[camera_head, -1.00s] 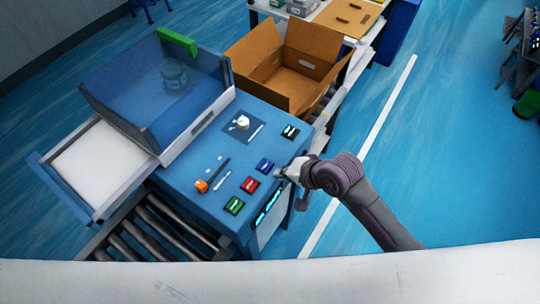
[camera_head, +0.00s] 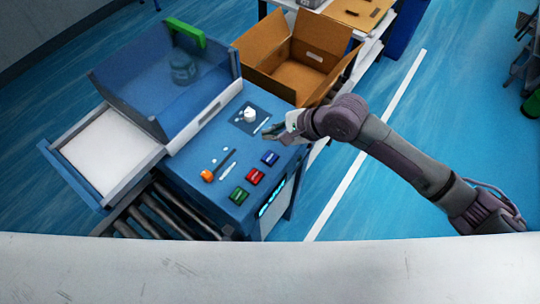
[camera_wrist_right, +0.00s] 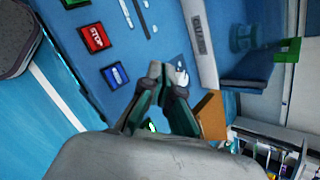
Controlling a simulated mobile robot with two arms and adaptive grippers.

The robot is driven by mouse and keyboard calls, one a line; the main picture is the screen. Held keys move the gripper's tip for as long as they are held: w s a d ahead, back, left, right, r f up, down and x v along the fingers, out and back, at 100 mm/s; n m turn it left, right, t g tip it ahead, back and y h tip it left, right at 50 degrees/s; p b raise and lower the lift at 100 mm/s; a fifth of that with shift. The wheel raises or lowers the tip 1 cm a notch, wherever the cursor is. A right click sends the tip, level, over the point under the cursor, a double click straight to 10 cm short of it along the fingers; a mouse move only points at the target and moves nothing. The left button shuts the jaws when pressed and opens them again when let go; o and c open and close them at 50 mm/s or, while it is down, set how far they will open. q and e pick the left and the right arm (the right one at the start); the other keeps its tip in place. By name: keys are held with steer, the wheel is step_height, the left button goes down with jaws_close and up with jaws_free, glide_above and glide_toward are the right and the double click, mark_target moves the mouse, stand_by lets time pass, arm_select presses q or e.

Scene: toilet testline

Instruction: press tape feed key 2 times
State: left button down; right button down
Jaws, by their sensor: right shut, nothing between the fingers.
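A blue control panel (camera_head: 196,160) carries a row of square keys. A green key (camera_head: 239,195), a red key (camera_head: 255,176) and a blue key (camera_head: 270,158) show in the head view. The red key (camera_wrist_right: 94,38) and blue key (camera_wrist_right: 115,75) also show in the wrist view; I cannot read which is tape feed. My right gripper (camera_head: 268,134) is shut and empty over the panel's right side, beyond the blue key. Its fingertips (camera_wrist_right: 160,72) are together in the wrist view. It covers the place of a dark key, and contact cannot be told. My left gripper is not in view.
An orange knob (camera_head: 207,176) and a white knob (camera_head: 250,115) stand on the panel. A clear blue hood (camera_head: 165,75) and a white tray (camera_head: 108,145) are at left. An open cardboard box (camera_head: 290,62) stands behind. Open floor lies to the right.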

steer(key=b, duration=0.7)
glide_above(272, 159)
step_height(272, 159, down, 7)
steer(key=shift+w, duration=0.1)
steer(key=shift+f, duration=0.9)
steer(key=shift+f+p, duration=0.1)
steer(key=shift+p, duration=0.25)
steer(key=shift+f, duration=0.3)
